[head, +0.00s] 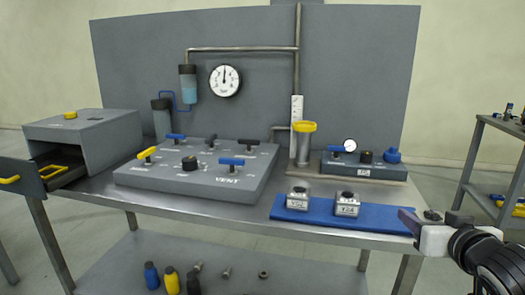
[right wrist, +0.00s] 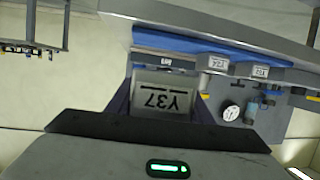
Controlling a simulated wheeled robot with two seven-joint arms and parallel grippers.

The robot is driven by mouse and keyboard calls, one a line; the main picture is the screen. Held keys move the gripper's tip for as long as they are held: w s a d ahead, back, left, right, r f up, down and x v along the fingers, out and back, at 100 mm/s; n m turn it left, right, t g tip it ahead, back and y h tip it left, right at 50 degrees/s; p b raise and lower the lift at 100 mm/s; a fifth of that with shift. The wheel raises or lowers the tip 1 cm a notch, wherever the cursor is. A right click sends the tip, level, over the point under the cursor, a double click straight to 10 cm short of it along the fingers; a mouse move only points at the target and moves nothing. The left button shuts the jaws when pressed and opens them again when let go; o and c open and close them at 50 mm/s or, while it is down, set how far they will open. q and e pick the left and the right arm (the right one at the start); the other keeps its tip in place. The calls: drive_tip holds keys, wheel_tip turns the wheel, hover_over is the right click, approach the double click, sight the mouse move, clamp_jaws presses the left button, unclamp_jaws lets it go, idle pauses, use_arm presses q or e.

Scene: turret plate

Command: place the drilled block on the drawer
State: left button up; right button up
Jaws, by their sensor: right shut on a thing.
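My right gripper (head: 418,229) is at the right end of the blue mat (head: 385,219). In the right wrist view it is shut on a grey drilled block (right wrist: 163,82) with a label that reads Y37 upside down. This block is hard to make out in the head view. Two similar blocks with dark tops, a left one (head: 298,199) and a right one (head: 347,206), stand on the mat. The drawer (head: 55,172) is pulled out of a grey cabinet (head: 85,135) at the far left. My left gripper is not in view.
A grey valve panel (head: 210,182) with blue, black and yellow handles lies between cabinet and mat. A yellow-topped cylinder (head: 305,145) and a small gauge box (head: 362,167) stand behind the mat. A shelf rack (head: 490,160) stands at the right.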

drive_tip(key=s+a+f+n+y, duration=0.4)
drive_tip(key=s+a+f+y, duration=0.1)
drive_tip(key=f, duration=0.1)
drive_tip(key=s+a+n+g+y, duration=0.3)
drive_tip(key=s+a+n+y, duration=0.1)
drive_tip(key=s, duration=0.3)
drive_tip(key=s+a+f+n+g+y, duration=0.1)
drive_tip(key=s+a+n+g+y, duration=0.2)
drive_tip(key=s, duration=0.5)
drive_tip(key=shift+a+n+y, duration=0.6)
drive_tip(key=shift+a+y, duration=0.2)
drive_tip(key=shift+a, duration=0.1)
